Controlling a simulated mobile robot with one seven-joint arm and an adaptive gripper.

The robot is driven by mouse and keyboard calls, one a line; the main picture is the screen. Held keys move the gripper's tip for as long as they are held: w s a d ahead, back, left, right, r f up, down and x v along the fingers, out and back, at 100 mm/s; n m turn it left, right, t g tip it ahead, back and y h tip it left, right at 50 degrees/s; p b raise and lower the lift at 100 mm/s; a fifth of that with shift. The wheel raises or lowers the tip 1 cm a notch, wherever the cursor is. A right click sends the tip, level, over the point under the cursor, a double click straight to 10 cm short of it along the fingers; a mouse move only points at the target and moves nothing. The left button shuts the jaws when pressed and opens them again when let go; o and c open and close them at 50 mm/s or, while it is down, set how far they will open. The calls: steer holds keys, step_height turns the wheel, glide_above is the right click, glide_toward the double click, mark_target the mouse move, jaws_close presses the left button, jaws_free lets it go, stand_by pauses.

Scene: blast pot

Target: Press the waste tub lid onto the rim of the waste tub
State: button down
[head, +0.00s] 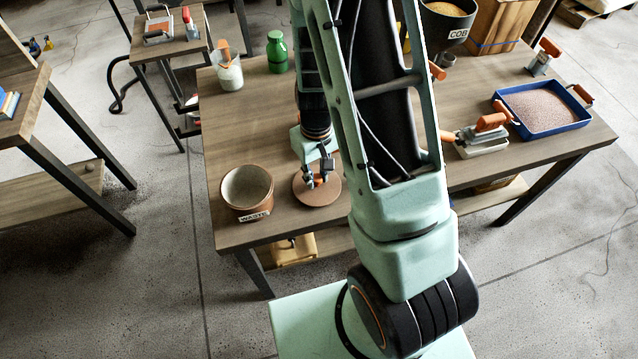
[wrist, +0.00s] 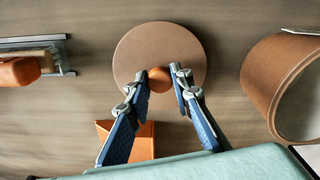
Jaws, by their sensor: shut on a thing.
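The waste tub (head: 247,202) is a brown, open-topped round tub with a WASTE label, near the left front of the workbench. It also shows at the right of the wrist view (wrist: 262,85). The waste tub lid (head: 318,197) is a flat brown disc with an orange knob, to the right of the tub and apart from it. The lid is centred ahead of my gripper in the wrist view (wrist: 160,42). My gripper (head: 318,181) is shut on the lid's knob, with a finger on each side (wrist: 162,75). I cannot tell whether the lid touches the bench.
A green bottle (head: 277,52) and a white pot (head: 229,72) stand at the back left. An orange-handled tool (head: 482,140) and a blue tray of grit (head: 545,112) lie to the right.

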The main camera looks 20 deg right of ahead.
mark_target(317, 177)
steer(key=shift+r+p, duration=1.75)
steer(key=shift+r, duration=0.7)
